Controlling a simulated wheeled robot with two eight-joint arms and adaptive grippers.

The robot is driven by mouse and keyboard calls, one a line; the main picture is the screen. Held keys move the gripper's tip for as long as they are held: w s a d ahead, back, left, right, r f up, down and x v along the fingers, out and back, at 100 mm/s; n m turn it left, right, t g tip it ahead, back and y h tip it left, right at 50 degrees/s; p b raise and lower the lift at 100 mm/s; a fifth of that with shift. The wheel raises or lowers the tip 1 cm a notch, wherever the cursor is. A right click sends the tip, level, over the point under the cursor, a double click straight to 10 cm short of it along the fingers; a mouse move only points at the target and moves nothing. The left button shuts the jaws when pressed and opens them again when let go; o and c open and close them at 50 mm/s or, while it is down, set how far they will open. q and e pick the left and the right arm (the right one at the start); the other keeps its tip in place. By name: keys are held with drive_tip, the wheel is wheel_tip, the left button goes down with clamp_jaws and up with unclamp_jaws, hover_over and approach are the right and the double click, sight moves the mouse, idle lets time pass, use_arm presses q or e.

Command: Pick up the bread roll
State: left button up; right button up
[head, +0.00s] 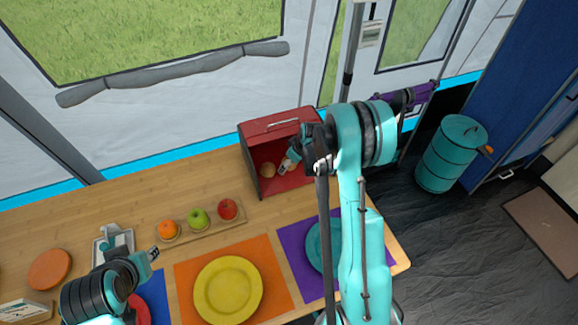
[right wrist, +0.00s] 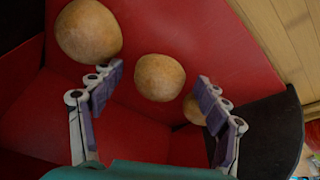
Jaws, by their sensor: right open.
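Three round tan bread rolls show in the right wrist view: a large-looking one at upper left (right wrist: 88,30), one in the middle (right wrist: 160,77), and one partly hidden behind the right-hand finger (right wrist: 191,110). They are inside the red bread box (head: 254,146), where one roll (head: 268,170) is visible in the head view. My right gripper (head: 286,166) reaches into the box's open front. In the right wrist view its fingers (right wrist: 160,82) are apart, with the middle roll seen between them; contact is not visible. My left gripper (head: 153,254) is over the table's left part, apart from the rolls.
An orange (head: 168,229), a green apple (head: 198,218) and a red apple (head: 228,209) stand on a wooden board in front of the box. A yellow plate (head: 228,290) lies on an orange mat. The box's walls and top surround my right gripper closely.

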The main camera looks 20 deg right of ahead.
drive_tip(key=c, duration=0.9)
